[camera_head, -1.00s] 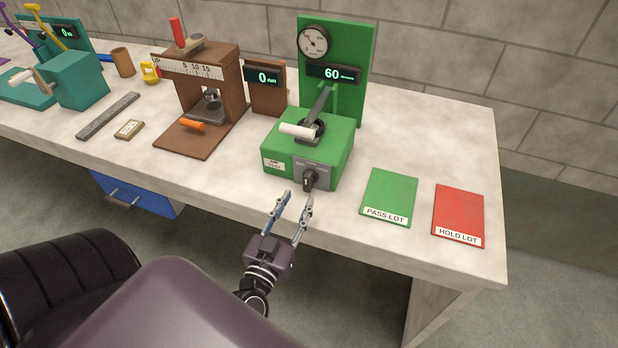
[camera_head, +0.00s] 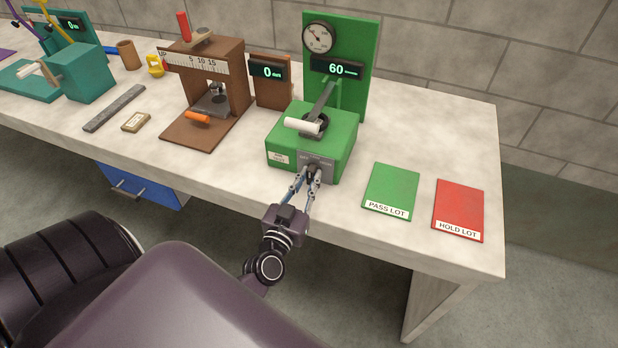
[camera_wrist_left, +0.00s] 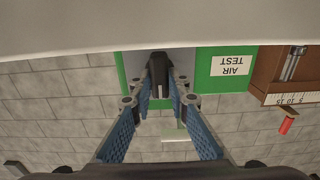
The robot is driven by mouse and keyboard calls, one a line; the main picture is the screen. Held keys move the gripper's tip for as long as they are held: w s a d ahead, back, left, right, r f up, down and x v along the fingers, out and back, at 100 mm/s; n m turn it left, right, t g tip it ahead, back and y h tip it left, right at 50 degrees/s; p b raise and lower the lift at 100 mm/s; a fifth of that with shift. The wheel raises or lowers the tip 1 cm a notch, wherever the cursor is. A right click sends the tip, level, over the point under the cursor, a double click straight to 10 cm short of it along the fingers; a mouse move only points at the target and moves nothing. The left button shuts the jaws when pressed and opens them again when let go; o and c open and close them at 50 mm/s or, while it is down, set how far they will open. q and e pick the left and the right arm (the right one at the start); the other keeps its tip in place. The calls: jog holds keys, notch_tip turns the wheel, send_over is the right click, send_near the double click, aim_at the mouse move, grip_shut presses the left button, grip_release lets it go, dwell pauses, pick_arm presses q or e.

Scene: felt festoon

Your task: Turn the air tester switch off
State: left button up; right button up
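The green air tester (camera_head: 283,143) stands near the front edge of the bench, with a round gauge (camera_head: 319,37), a display (camera_head: 337,69) reading 60 and a white-handled lever (camera_head: 303,125). Its dark switch knob (camera_head: 313,170) sits on a grey plate on the front face, partly hidden by my fingers. My left gripper (camera_head: 312,178) is open at the knob. In the left wrist view the knob (camera_wrist_left: 159,72) shows between the two fingertips; I cannot tell whether they touch it. The knob's setting is not readable. My right gripper is not in view.
A green PASS LOT card (camera_head: 391,188) and a red HOLD LOT card (camera_head: 459,208) lie right of the tester. A brown press (camera_head: 178,133) stands to its left, with a grey bar (camera_head: 114,108) and a teal machine (camera_head: 80,75) beyond. The bench front between is clear.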

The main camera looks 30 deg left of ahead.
pick_arm(q)
grip_shut()
jog(key=n, duration=0.3)
jog(key=shift+a+n+p, duration=0.1)
jog(key=shift+n+p, duration=0.3)
jog(key=shift+a+n, duration=0.1)
jog(key=shift+n, duration=2.4)
jog(key=o, duration=0.6)
grip_release()
jog(key=shift+s, duration=0.1)
jog(key=v, duration=1.2)
jog(key=shift+f, duration=0.1)
